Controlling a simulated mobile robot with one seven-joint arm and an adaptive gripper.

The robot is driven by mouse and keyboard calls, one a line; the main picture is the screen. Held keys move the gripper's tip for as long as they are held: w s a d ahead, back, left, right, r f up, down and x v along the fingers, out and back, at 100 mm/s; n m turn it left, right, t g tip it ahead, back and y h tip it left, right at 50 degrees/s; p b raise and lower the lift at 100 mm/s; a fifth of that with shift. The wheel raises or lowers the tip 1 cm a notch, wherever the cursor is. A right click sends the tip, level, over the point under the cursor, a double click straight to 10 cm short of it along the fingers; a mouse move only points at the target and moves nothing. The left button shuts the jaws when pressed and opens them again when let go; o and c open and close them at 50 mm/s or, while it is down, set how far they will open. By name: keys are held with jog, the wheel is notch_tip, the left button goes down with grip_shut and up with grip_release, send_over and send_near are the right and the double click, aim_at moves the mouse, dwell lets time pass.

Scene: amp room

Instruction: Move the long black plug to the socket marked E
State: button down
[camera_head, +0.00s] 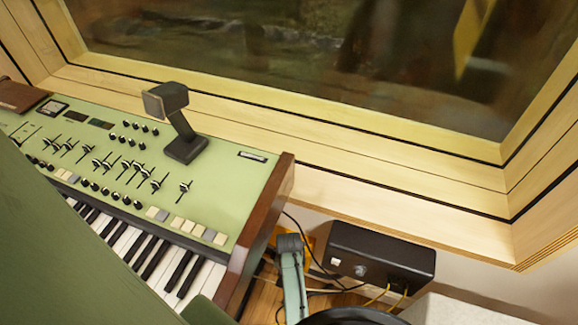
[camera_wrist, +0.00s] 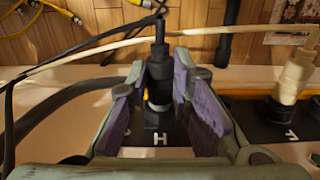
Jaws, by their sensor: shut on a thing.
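In the wrist view my gripper (camera_wrist: 172,95) has its two purple-padded fingers closed on a black plug (camera_wrist: 160,62). The plug stands upright between the pads with a cable at its top. Its lower end is at a dark socket strip (camera_wrist: 255,115), right behind the letter H (camera_wrist: 160,139); I cannot tell how deep it sits. Another letter, partly hidden by the left finger, shows to the left. No E is readable in either view. I cannot make out the gripper's fingertips in the head view.
A cream plug (camera_wrist: 292,78) stands in the strip to the right. A black upright piece (camera_wrist: 228,35) is behind. Black and cream cables cross close around my fingers. The head view shows a green keyboard (camera_head: 225,185), a black box (camera_head: 377,262) with cables and a wooden window ledge (camera_head: 400,225).

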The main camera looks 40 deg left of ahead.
jog(key=shift+s+d+p, duration=0.2)
jog(key=shift+s+p, duration=0.35)
jog(key=shift+s, duration=0.2)
jog(key=shift+s+d+p, duration=0.2)
jog(key=shift+s+p, duration=0.35)
jog(key=shift+s, duration=0.2)
dwell(0.3)
jog(key=s+p, duration=0.1)
jog(key=s, duration=0.1)
jog(key=shift+s+d+p, duration=0.35)
jog(key=shift+a+f, duration=0.1)
dwell(0.4)
